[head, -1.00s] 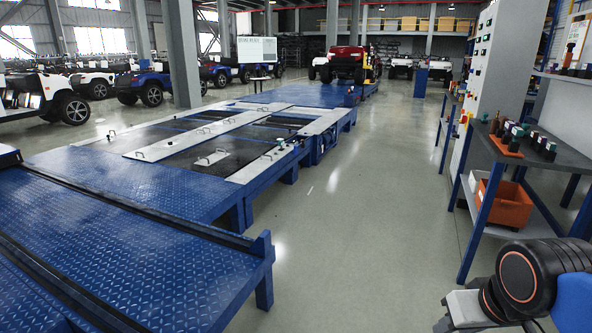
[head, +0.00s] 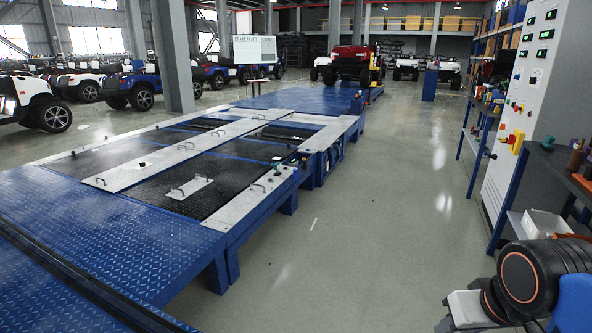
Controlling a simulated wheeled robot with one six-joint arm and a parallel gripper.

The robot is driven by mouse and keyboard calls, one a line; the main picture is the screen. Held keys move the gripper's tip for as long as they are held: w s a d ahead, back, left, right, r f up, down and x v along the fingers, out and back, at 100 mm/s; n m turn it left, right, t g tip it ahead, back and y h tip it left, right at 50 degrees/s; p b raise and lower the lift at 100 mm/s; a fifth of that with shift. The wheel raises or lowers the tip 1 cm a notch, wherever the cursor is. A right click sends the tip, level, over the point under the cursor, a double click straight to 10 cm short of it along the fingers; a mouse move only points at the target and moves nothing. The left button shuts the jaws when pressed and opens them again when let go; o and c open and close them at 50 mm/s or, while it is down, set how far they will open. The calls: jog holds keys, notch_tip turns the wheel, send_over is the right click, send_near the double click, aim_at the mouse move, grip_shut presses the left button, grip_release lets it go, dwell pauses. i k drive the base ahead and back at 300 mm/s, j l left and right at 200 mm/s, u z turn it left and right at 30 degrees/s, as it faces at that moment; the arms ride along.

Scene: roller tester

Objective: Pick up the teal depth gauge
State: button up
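I cannot make out the teal depth gauge for certain in the head view. Small dark and greenish items (head: 278,162) sit on the near right edge of the roller tester (head: 265,205), too small to identify. Other small coloured items (head: 492,98) stand on the shelf rack at the right, also too small to tell apart. My arm's black and blue links fill the lower right corner. My gripper is not in view.
A workbench (head: 565,170) with a few items stands at the right edge, partly cut off. A tall control cabinet (head: 524,110) stands behind it. Clear grey floor (head: 370,220) runs between the blue tester platform and the bench. Vehicles stand farther back.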

aim_at(278, 165)
jog(key=i, duration=3.65)
jog(key=i+u, duration=0.15)
jog(key=i, duration=0.35)
jog(key=i+l+u, duration=0.1)
jog(key=i, duration=0.4)
